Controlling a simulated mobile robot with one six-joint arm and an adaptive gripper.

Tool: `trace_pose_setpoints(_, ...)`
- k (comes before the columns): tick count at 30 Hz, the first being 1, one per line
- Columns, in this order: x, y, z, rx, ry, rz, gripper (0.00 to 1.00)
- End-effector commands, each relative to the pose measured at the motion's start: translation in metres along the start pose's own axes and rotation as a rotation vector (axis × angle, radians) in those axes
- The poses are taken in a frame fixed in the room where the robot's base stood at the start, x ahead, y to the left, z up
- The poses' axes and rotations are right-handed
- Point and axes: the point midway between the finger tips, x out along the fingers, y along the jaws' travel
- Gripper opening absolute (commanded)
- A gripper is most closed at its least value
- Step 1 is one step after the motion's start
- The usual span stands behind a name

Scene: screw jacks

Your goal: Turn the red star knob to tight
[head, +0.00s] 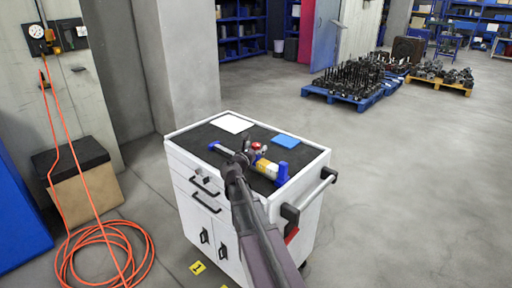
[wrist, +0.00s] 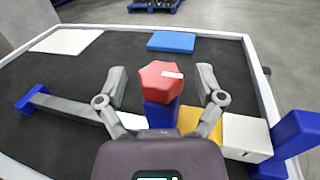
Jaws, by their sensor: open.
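The red star knob (wrist: 160,82) sits on top of a blue block (wrist: 160,115) in the wrist view. It has a white mark on its top, pointing right. In the head view the knob (head: 256,146) shows small on the cart top. My gripper (wrist: 162,72) is open, with one finger to the left and one to the right of the knob, both apart from it. The lower part of the blue block is hidden behind my gripper's body. In the head view my arm covers part of the area, and the gripper's fingers are hard to make out.
The white cart (head: 318,160) has a dark top with a raised rim. A grey bar with a blue end (wrist: 30,97) lies left of the knob. Yellow, white and blue blocks (wrist: 297,133) stand right. A white sheet (wrist: 66,41) and blue pad (wrist: 172,41) lie behind.

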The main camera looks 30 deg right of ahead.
Motion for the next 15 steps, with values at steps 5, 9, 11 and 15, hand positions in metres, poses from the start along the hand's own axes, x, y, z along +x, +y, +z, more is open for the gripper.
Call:
trace_pose_setpoints(5,0.0008,0.0000,0.0000,0.000,0.000,0.000,0.87)
trace_pose_setpoints(9,0.0007,0.0000,0.0000,0.000,0.000,0.000,0.81)
trace_pose_setpoints(11,0.0007,-0.0001,0.0000,0.000,0.000,0.000,0.63)
trace_pose_setpoints(15,0.0007,0.0000,0.0000,0.000,0.000,0.000,0.21)
